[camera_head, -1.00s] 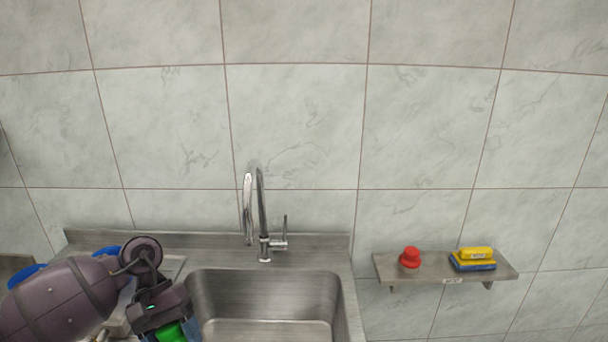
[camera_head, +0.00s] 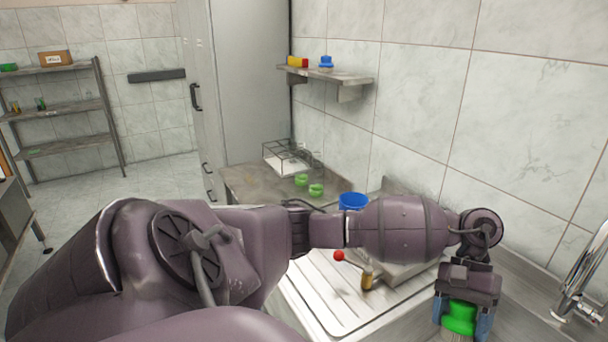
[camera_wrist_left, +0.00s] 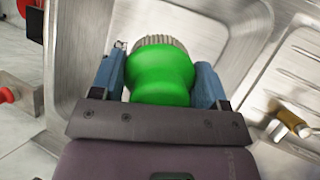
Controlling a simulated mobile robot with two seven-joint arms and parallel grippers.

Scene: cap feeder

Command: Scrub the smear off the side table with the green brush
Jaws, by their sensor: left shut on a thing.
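The green brush (camera_head: 460,317) is held by my left gripper (camera_head: 462,322) at the lower right of the head view, above the sink area. In the left wrist view, the green handle (camera_wrist_left: 160,80) sits between the two blue fingers, with pale bristles (camera_wrist_left: 160,42) beyond it. What looks like the side table (camera_head: 236,180) is a grey top beyond the draining board, well to the left of the brush. My arm hides its near part. Its top looks brownish and mottled; I cannot clearly make out a smear. My right gripper is not in view.
Two green items (camera_head: 316,190), a wire rack (camera_head: 286,157) and a blue container (camera_head: 352,201) are at the back, beyond my arm. A red-knobbed item (camera_head: 339,255) and a brown-yellow piece (camera_head: 367,278) are by the draining board (camera_head: 325,303). A tap (camera_head: 580,285) is at right.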

